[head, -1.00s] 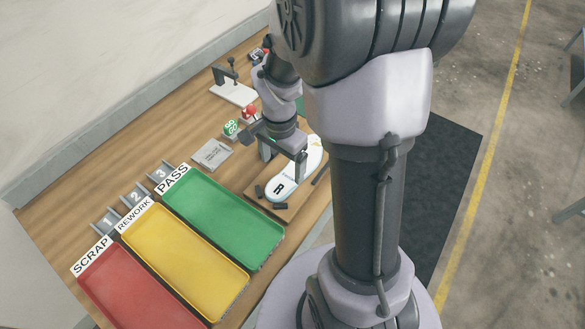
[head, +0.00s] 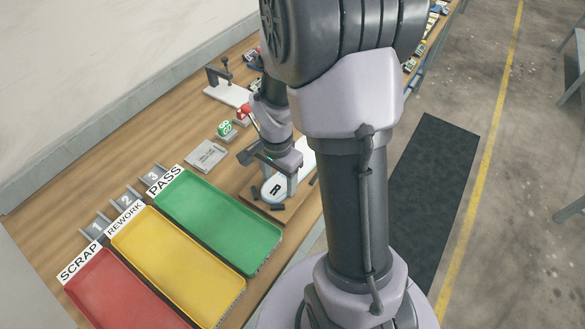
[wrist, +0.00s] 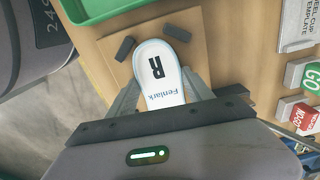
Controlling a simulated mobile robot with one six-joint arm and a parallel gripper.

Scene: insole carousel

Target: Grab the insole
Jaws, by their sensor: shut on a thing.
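In the head view the insole (head: 274,189) lies at the wooden board, partly covered by my arm. My gripper (wrist: 162,92) is shut on the insole, with one finger along each side of it. In the head view my gripper (head: 273,172) is low over the board. I cannot tell whether the insole is lifted off the board.
A green PASS tray (head: 215,222), a yellow REWORK tray (head: 178,268) and a red SCRAP tray (head: 125,300) stand at the left. Dark blocks (wrist: 177,32) sit by the insole's heel. A grey template plate (head: 206,155) and GO button block (head: 225,129) are behind.

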